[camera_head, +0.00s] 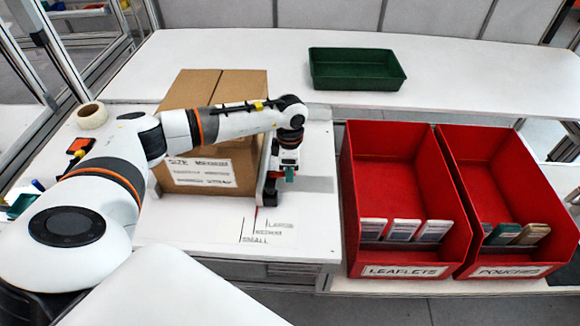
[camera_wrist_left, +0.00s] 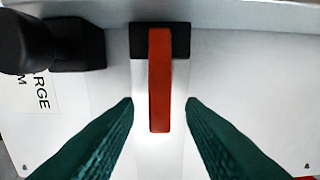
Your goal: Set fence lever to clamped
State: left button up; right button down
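The fence lever (camera_wrist_left: 160,80) is a red bar on a black mount, seen in the left wrist view. It points down the picture from the grey fence edge (camera_wrist_left: 240,14). My left gripper (camera_wrist_left: 160,104) has its two green fingers apart, one on each side of the lever, with a gap on both sides. In the head view my left gripper (camera_head: 289,173) is beside the right side of a cardboard box (camera_head: 205,146). The lever is not clearly visible there. My right gripper is not in view.
A black knob (camera_wrist_left: 25,42) stands left of the lever. Two red bins, labelled leaflets (camera_head: 385,180) and pouches (camera_head: 490,180), stand at the right. A green tray (camera_head: 355,82) lies on the back shelf. A tape roll (camera_head: 91,115) is at the left.

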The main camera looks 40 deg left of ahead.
pick_arm(q)
grip_shut()
jog(key=shift+w+d+f+g+y+b, duration=0.2)
jog(key=shift+f+g+y+b, duration=0.1)
jog(key=shift+f+y+b, duration=0.15)
jog(key=shift+f+g+y+b, duration=0.15)
jog(key=shift+g+y+b, duration=0.25)
jog(key=shift+y, duration=0.25)
grip_release()
